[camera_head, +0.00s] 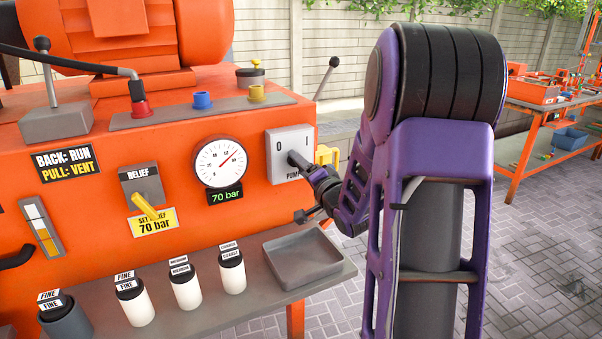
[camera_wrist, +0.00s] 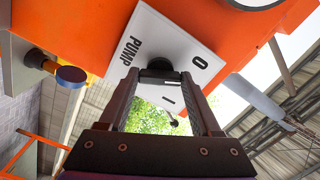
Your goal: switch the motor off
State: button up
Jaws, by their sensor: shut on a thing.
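The motor's switch is a grey-white plate (camera_head: 283,143) marked 0, I and PUMP on the right of the orange machine's front. It also shows in the wrist view (camera_wrist: 187,42). Its black knob (camera_wrist: 158,66) sits between the two fingers of my gripper (camera_wrist: 160,78), which is shut on it. In the head view my gripper (camera_head: 318,181) reaches the plate from the right, and hides part of the knob and the lettering. I cannot tell which mark the knob points to. The orange motor (camera_head: 130,35) stands on top of the machine.
A round gauge (camera_head: 220,163) with a 70 bar display is left of the switch. A yellow relief lever (camera_head: 146,206) is further left. Below, a grey shelf holds several labelled bottles (camera_head: 232,272) and an empty tray (camera_head: 302,256). An orange bench (camera_head: 562,115) stands behind right.

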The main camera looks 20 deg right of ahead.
jog(key=shift+n, duration=0.7)
jog(key=shift+r+b, duration=0.1)
jog(key=shift+b, duration=0.2)
jog(key=o, duration=1.4)
